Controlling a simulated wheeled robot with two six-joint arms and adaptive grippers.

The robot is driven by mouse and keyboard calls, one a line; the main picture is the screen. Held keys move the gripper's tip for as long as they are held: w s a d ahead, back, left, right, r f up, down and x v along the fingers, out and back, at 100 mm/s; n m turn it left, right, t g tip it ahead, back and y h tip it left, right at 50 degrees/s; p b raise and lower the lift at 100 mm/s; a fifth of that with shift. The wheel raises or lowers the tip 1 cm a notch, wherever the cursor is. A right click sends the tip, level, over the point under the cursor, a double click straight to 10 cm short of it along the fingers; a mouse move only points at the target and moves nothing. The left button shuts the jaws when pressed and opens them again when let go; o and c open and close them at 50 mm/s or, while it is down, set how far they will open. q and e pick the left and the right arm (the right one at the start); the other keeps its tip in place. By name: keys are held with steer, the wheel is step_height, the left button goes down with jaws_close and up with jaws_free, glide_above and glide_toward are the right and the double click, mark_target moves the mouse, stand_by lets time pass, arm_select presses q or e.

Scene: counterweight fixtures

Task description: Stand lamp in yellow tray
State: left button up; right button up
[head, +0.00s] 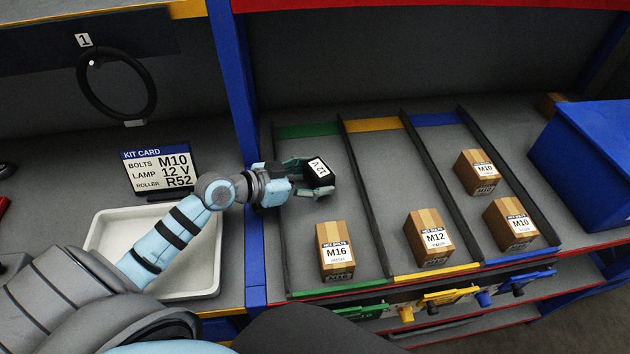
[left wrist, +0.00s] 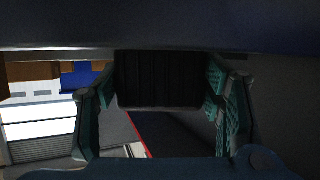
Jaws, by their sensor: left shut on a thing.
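The lamp is a small black box (head: 319,172) with a white "12 V" label, tilted. My left gripper (head: 308,177) is shut on it and holds it over the green-marked lane. In the left wrist view the dark ribbed box (left wrist: 158,80) sits between the two teal fingers. The yellow tray (head: 388,175) is the middle lane with yellow end strips, just right of the gripper. Its back part is bare; a cardboard M12 box (head: 429,237) stands near its front. My right gripper is not in view.
The green lane (head: 300,235) holds an M16 box (head: 334,250) at the front. The blue lane (head: 450,150) holds two M10 boxes (head: 482,171). Low dark dividers separate the lanes. A blue post (head: 232,80), a white tray (head: 205,265) and a kit card (head: 160,170) are at left.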

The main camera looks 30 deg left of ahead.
arm_select(q)
steer(key=shift+f, duration=0.2)
steer(key=shift+w+f, duration=0.25)
steer(key=o, duration=1.5)
steer(key=shift+o, duration=0.7)
steer(key=shift+s+r, duration=0.15)
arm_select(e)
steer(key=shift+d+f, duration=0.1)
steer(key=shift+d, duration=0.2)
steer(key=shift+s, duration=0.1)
